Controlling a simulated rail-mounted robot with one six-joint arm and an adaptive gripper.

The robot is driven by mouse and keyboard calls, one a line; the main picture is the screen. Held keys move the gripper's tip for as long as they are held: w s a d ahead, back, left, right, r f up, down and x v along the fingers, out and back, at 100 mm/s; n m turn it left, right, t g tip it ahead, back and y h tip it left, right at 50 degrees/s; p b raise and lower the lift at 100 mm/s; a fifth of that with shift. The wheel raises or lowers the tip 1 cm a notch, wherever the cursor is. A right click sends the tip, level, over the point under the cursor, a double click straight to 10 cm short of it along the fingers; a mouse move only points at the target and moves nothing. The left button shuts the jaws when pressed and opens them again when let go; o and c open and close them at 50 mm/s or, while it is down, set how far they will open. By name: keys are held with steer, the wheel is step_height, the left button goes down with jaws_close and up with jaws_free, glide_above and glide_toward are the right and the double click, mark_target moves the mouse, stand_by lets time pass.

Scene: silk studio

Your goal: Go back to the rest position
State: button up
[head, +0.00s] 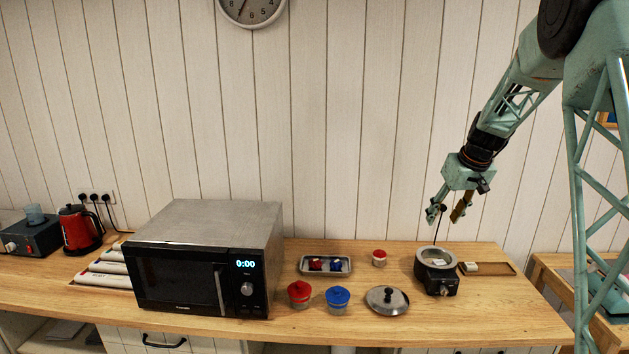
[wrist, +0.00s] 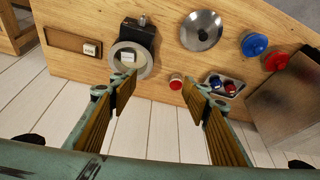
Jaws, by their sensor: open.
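My gripper (head: 448,214) hangs in the air above the back of the counter, behind and above a round black pot-like device (head: 437,277). Its jaws (wrist: 158,92) are open, and nothing is between them in the wrist view. The device has a pale ring on top and a small white labelled block (wrist: 126,57) inside the ring. My arm reaches in from the upper right in the head view. No task object is held.
A microwave (head: 205,262) showing 0:00 stands left of centre. Between it and the device are a red-lidded jar (head: 299,293), a blue-lidded jar (head: 338,299), a metal lid (head: 387,301), a small tray (head: 326,265) and a small red-topped jar (head: 379,257). A wooden tray (head: 500,269) lies right.

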steer(key=s+a+r+b, duration=0.2)
steer(key=s+a+r, duration=0.25)
steer(key=s, duration=0.55)
steer(key=s+a+r+b, duration=0.25)
steer(key=s+a, duration=0.35)
steer(key=s, duration=0.5)
steer(key=s+a+r+b, duration=0.2)
steer(key=s+a+r, duration=0.3)
steer(key=s, duration=0.5)
steer(key=s+a+f+b, duration=0.2)
steer(key=s+f, duration=0.1)
steer(key=s, duration=0.8)
steer(key=s+a+f+m+b, duration=0.1)
steer(key=s+f, duration=0.3)
steer(key=s, duration=0.8)
steer(key=s+a+f+b, duration=0.3)
steer(key=s+f, duration=0.1)
steer(key=s, duration=0.8)
steer(key=shift+g+h+b, duration=0.3)
steer(key=shift+h, duration=0.1)
steer(key=shift+c, duration=0.7)
